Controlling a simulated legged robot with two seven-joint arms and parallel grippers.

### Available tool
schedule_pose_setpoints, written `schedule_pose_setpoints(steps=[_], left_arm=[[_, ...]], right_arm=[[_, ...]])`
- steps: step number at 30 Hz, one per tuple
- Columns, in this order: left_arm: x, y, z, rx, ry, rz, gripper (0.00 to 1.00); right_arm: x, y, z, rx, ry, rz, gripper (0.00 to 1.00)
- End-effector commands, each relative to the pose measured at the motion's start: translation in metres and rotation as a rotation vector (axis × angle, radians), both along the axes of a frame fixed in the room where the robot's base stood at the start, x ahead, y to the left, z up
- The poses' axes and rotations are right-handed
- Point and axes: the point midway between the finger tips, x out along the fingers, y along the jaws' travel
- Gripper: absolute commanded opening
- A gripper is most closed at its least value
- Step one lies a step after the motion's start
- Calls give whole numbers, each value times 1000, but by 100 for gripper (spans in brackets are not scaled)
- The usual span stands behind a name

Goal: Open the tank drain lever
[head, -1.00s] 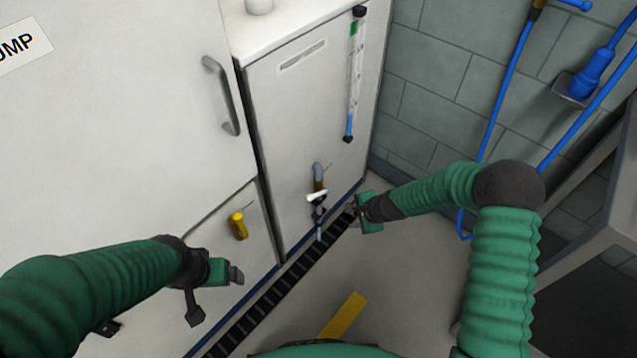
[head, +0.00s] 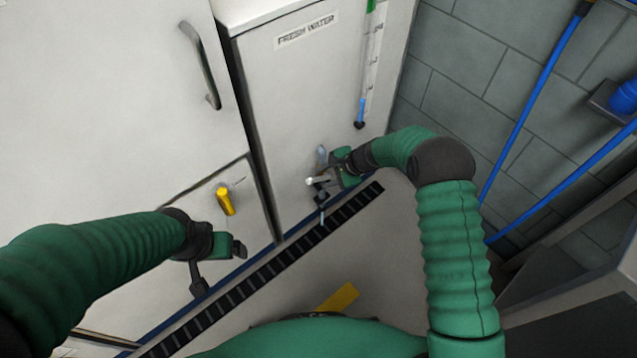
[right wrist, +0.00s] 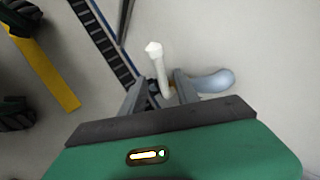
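The drain lever (head: 312,181) is a short white handle on a small tap low on the white fresh water tank (head: 290,110). It also shows in the right wrist view as a white bar (right wrist: 158,62). My right gripper (head: 330,182) is at the tap. In the right wrist view its two fingers (right wrist: 160,90) stand apart, one on each side of the lever, with gaps visible. A grey-blue rounded pipe part (right wrist: 212,80) lies just beside the right finger. My left gripper (head: 238,250) hangs at the left, away from the tank; its finger opening is unclear.
A yellow handle (head: 226,201) sits on the lower left panel, near my left gripper. A dark slotted floor grate (head: 270,268) runs along the cabinets. A sight tube (head: 370,65) is above the tap. A blue hose (head: 530,100) hangs on the right wall.

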Motion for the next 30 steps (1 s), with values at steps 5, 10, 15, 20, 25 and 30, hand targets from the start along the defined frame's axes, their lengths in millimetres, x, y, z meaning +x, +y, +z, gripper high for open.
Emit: schedule_pose_setpoints(steps=[5,10,15,20,25,30], left_arm=[[0,0,-16,0,0,0,90],[0,0,-17,0,0,0,90],[0,0,-17,0,0,1,90],[0,0,-17,0,0,0,90],[0,0,-17,0,0,0,90],[0,0,-17,0,0,0,90]], right_arm=[[10,18,-30,-3,0,2,37],[14,24,-36,-2,-2,2,37],[14,23,-35,-1,-1,2,37],[14,23,-36,-1,-1,1,21],[13,23,-36,-1,0,2,0],[13,24,-36,0,0,2,0]])
